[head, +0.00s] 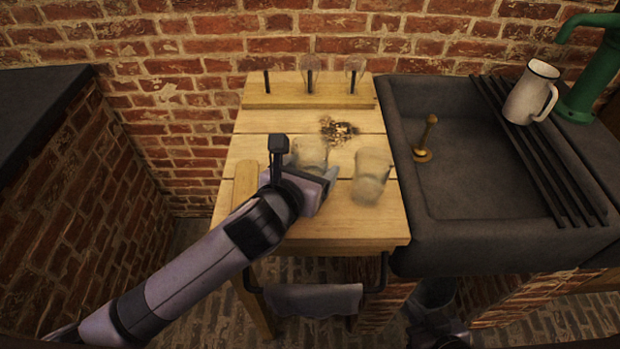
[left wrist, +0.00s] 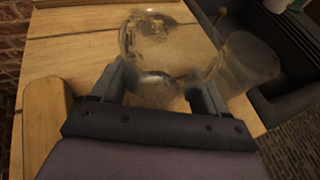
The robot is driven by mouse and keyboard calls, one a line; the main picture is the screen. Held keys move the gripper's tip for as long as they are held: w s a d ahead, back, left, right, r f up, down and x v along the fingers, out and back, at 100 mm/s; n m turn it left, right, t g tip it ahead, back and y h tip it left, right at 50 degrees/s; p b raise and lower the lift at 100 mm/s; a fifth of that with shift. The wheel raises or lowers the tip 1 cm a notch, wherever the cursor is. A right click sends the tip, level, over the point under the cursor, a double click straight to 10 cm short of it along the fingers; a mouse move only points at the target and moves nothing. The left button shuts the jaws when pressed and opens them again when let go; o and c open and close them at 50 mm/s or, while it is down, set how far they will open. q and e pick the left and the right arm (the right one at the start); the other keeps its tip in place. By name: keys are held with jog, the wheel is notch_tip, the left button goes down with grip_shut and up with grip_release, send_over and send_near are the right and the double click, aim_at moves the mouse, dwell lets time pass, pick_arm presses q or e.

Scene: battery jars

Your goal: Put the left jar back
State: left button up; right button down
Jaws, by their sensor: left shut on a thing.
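The left glass jar (head: 311,151) is at the middle of the wooden table (head: 250,225). My left gripper (head: 325,185) is shut on it; the wrist hides the jar's lower part. In the left wrist view the jar (left wrist: 150,45) stands between the two fingers (left wrist: 160,92). I cannot tell whether its base touches the table. The right glass jar (head: 371,177) stands apart on the table to its right, and shows in the left wrist view (left wrist: 246,62). My right gripper (head: 437,325) is low in front of the table, dark, its jaws unclear.
A rack (head: 300,97) at the back has three pegs, two under clear glass pieces. Dark crumbs (head: 338,130) lie behind the jars. A cloth (head: 313,300) hangs in front.

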pick_arm(q)
jog(key=shift+f, duration=1.3)
jog(key=shift+f, duration=0.1)
jog(key=o, duration=1.3)
jog(key=shift+c, duration=0.2)
jog(key=v, duration=1.2)
jog(key=shift+r+p, duration=0.2)
jog(key=shift+p, duration=0.15)
